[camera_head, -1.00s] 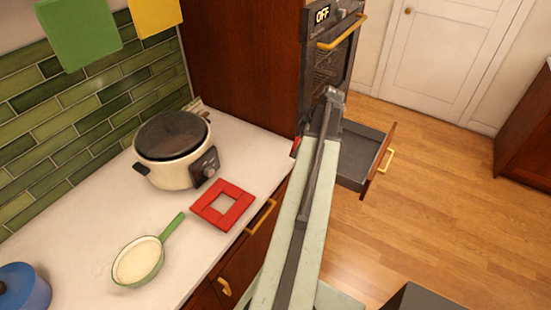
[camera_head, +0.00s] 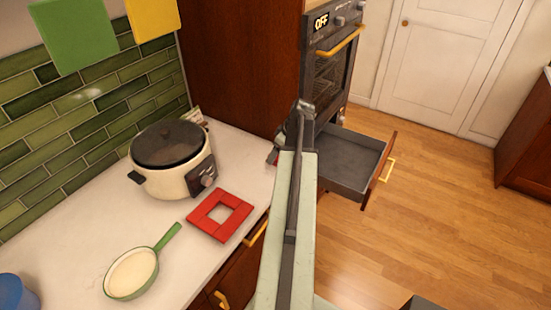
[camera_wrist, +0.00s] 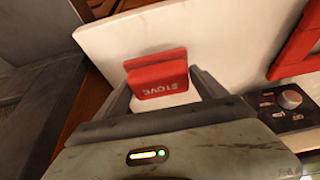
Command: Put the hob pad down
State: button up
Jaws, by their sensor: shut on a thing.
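The hob pad (camera_wrist: 157,68) is a small red block with "STOVE" printed on it, upside down in the wrist view. My gripper (camera_wrist: 160,82) is shut on it, with one dark finger on each side. In the wrist view it is over the white countertop; whether it touches is unclear. In the head view, the end of my gripper shows at the counter's far right edge, mostly hidden by my arm, and the pad is not clearly visible. A red square frame (camera_head: 203,230) with an open middle lies flat on the counter, nearer than my gripper.
A cream cooker (camera_head: 172,184) with a dark lid stands on the counter. A green-handled pan (camera_head: 132,274) and a blue pot (camera_head: 14,294) are nearer. An open drawer (camera_head: 346,172) juts out below the oven (camera_head: 336,75). The wooden floor (camera_head: 440,220) is clear at right.

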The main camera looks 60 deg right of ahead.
jog(key=shift+w, duration=0.3)
jog(key=b+x, duration=0.4)
jog(key=shift+s+f, duration=0.2)
jog(key=shift+s, duration=0.2)
jog(key=shift+r, duration=0.2)
jog(key=shift+f, duration=0.15)
jog(key=o, duration=1.5)
jog(key=shift+c, duration=0.2)
